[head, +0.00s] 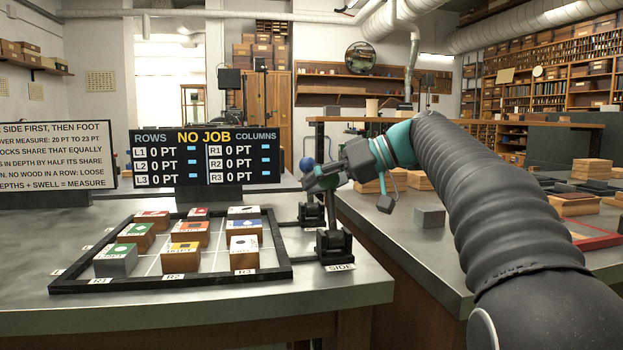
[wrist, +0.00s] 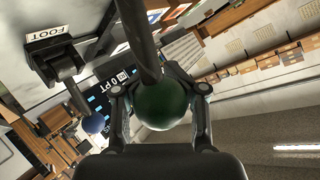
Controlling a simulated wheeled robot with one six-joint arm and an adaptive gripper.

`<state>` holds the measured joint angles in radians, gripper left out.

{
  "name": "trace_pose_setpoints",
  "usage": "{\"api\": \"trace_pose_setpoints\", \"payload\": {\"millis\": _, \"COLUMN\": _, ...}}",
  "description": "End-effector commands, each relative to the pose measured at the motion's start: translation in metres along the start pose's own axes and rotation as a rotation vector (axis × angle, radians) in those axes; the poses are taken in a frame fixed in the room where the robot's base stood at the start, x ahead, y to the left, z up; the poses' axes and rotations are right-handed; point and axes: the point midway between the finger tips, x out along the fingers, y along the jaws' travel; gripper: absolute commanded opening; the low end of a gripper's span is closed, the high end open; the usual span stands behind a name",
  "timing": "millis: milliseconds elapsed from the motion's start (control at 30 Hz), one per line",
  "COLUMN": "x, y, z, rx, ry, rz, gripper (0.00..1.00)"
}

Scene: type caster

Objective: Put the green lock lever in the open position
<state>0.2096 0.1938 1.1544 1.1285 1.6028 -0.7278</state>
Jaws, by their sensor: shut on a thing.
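The green lock lever (wrist: 163,104) ends in a dark green ball on a dark rod. In the wrist view the ball sits between the two fingers of my gripper (wrist: 162,98), which is shut on it. In the head view my gripper (head: 322,181) is above the black block marked SIDE (head: 335,246), at the frame's right corner. There the fingers hide the green ball. Which position the lever is in cannot be told from these frames.
A blue ball knob (head: 307,164) stands just beyond my gripper; in the wrist view it is near the block marked FOOT (wrist: 55,60). A black frame (head: 170,283) holds several coloured-top blocks to the left. A display board (head: 207,158) reading NO JOB stands behind.

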Motion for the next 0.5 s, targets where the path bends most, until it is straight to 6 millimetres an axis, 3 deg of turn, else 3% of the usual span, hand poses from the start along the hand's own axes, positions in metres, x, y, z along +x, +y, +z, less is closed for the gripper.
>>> {"api": "trace_pose_setpoints", "payload": {"millis": 467, "x": -0.0082, "y": 0.0000, "z": 0.0000, "rx": 0.013, "ry": 0.008, "rz": 0.014, "gripper": 0.00}}
{"api": "trace_pose_setpoints", "payload": {"millis": 500, "x": -0.0082, "y": 0.0000, "z": 0.0000, "rx": 0.013, "ry": 0.008, "rz": 0.014, "gripper": 0.35}}
